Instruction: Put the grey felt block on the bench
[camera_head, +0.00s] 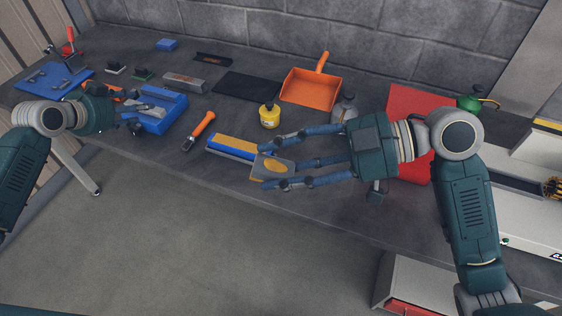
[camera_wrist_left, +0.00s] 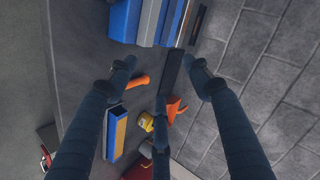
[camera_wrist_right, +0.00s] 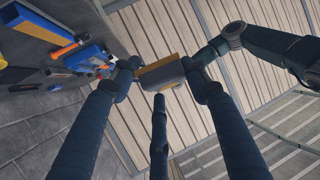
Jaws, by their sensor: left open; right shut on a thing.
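A grey block with a yellow-orange part (camera_head: 272,168), which looks like the grey felt block, is between the fingers of my right gripper (camera_head: 266,165). The right gripper is shut on it. In the right wrist view the block (camera_wrist_right: 161,74) is clear of other things, and the fingers cover its ends. In the head view it overlaps the front part of the dark bench (camera_head: 330,186); its height above it is hard to tell. My left gripper (camera_head: 136,107) is open and empty above the bench by a blue holder (camera_head: 163,122).
A blue and yellow block (camera_head: 232,147) lies just left of the held block. An orange-handled tool (camera_head: 200,130), a yellow pot (camera_head: 269,116), an orange dustpan (camera_head: 312,86) and a red sheet (camera_head: 405,103) are around it. A grey printed block (camera_head: 184,82) lies farther back.

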